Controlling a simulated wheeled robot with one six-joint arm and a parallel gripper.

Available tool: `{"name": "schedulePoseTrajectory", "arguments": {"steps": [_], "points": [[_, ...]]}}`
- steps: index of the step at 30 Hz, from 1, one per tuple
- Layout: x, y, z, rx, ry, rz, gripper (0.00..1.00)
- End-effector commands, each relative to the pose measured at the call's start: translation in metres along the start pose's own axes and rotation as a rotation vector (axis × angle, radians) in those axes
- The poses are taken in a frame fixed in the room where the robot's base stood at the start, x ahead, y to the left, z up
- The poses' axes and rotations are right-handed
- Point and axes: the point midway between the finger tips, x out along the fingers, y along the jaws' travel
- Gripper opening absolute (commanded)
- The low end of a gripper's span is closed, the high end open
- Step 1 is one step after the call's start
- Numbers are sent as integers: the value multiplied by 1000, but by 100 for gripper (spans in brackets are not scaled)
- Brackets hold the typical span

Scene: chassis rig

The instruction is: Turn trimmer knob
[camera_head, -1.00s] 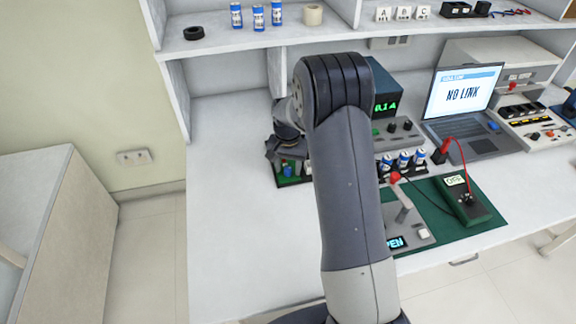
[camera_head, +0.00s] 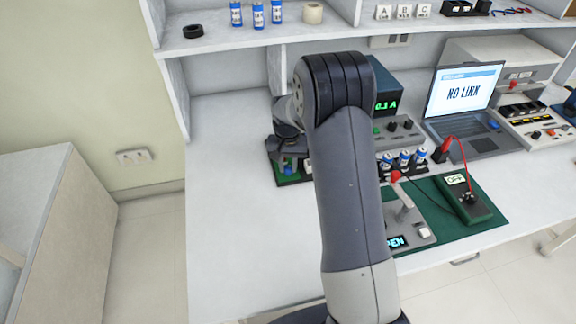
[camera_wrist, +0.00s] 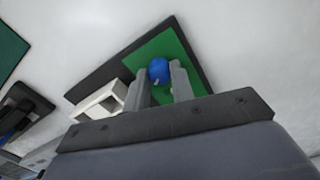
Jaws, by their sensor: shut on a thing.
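The blue trimmer knob (camera_wrist: 159,70) sits on a green circuit board (camera_wrist: 186,48) on a dark base. In the wrist view my gripper (camera_wrist: 160,84) is shut on the knob, with one grey finger on each side of it. A small white mark shows on the knob's lower edge. In the head view the green board (camera_head: 289,170) shows at the left of my arm. My arm hides most of it there, and the knob and fingertips are hard to make out.
A white box-shaped part (camera_wrist: 100,100) stands beside the green board. Right of my arm are a lever fixture (camera_head: 408,222), a green meter (camera_head: 463,200), blue cells (camera_head: 403,160) and a laptop (camera_head: 465,105) reading NO LINK. The bench left of the board is clear.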

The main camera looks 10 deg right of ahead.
Motion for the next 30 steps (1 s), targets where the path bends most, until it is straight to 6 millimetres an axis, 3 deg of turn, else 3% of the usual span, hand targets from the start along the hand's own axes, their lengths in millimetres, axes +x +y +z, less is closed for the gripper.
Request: {"name": "schedulePoseTrajectory", "arguments": {"steps": [10, 11, 18, 26, 30], "points": [[0, 0, 0, -27, 1, 0, 0], [0, 0, 0, -26, 1, 0, 24], [0, 0, 0, -26, 1, 0, 44], [-1, 0, 0, -25, 1, 0, 45], [-12, 0, 0, -25, 2, 0, 45]]}}
